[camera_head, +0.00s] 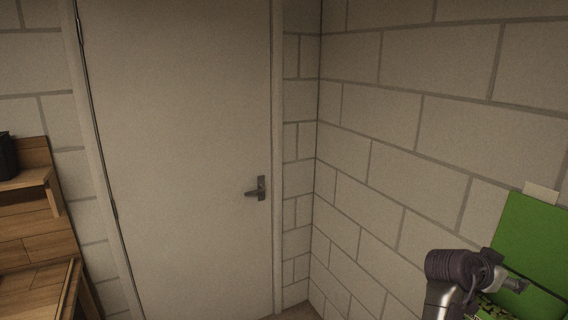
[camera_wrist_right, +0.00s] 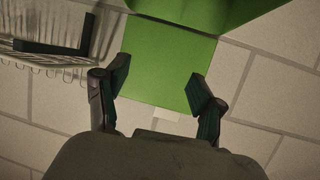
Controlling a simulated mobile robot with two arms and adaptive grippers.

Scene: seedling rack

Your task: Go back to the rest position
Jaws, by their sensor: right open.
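My right arm comes in at the lower right of the head view, with its gripper (camera_head: 513,284) in front of a green panel (camera_head: 532,235). In the right wrist view the right gripper (camera_wrist_right: 161,86) has its two fingers wide apart, with nothing between them. The green panel (camera_wrist_right: 168,60) shows behind the fingers there. I cannot tell how far the fingers are from it. My left gripper is in neither view.
A closed door (camera_head: 180,150) with a dark handle (camera_head: 260,189) stands ahead, beside a pale block wall (camera_head: 430,130). Wooden furniture (camera_head: 35,235) is at the left edge. A wire rack (camera_wrist_right: 45,50) shows at the left of the wrist view.

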